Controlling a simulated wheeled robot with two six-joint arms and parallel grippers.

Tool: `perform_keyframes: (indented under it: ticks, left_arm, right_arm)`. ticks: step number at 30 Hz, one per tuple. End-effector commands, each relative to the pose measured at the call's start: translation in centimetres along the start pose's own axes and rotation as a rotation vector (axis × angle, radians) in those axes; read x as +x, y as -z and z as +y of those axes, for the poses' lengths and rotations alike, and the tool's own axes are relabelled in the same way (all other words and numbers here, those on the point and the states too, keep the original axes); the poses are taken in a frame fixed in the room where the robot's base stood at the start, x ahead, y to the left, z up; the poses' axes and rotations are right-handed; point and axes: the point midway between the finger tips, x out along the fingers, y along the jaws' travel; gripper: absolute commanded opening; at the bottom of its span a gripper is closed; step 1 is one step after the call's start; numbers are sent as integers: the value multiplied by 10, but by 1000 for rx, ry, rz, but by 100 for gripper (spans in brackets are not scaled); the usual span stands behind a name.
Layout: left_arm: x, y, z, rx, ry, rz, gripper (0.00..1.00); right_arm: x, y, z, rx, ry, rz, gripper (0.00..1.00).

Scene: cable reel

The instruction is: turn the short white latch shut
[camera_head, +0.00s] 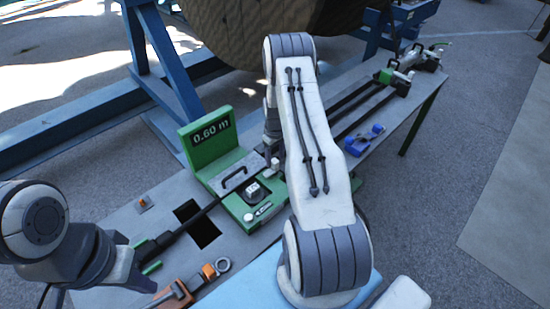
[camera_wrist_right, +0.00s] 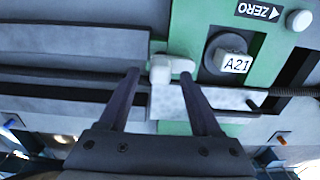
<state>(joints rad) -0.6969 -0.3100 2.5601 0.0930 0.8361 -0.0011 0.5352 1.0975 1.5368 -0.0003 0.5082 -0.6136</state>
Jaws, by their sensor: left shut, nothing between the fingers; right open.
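The short white latch (camera_wrist_right: 170,68) shows in the right wrist view at the edge of the green counter unit, above a pale metal plate. My right gripper (camera_wrist_right: 159,76) is open, its two dark fingers on either side of the latch; I cannot tell whether they touch it. In the head view my right arm crosses the middle and mostly hides that gripper. The green counter unit (camera_head: 238,205) has a display reading 0.60 m (camera_head: 210,133) and a handled lid.
A knob labelled A21 (camera_wrist_right: 235,63) and a white ZERO button (camera_wrist_right: 299,20) sit near the latch. An orange tool (camera_head: 178,294) lies at the front and a blue item (camera_head: 364,139) at the right. A large reel (camera_head: 285,20) stands behind on a blue frame (camera_head: 160,65).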

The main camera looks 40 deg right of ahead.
Motion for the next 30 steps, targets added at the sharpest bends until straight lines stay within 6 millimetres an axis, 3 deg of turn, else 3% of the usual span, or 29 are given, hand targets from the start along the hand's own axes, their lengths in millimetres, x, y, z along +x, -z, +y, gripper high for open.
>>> perform_keyframes:
  ticks: [6, 15, 16, 21, 30]
  left_arm:
    - [-8, 0, 1, 1, 0, 0, 0]
    - [-8, 0, 1, 1, 0, 0, 0]
    - [-8, 0, 1, 1, 0, 0, 0]
    - [-8, 0, 0, 1, 0, 0, 0]
    - [-4, 0, 0, 1, 0, 0, 0]
  right_arm:
    - [19, 0, 0, 0, 0, -1, 65]
    - [22, 1, 0, 0, -1, 1, 65]
    - [22, 1, 0, 0, -1, 1, 61]
    - [22, 0, 0, 0, -1, 1, 0]
    - [23, 0, 0, 22, -1, 1, 0]
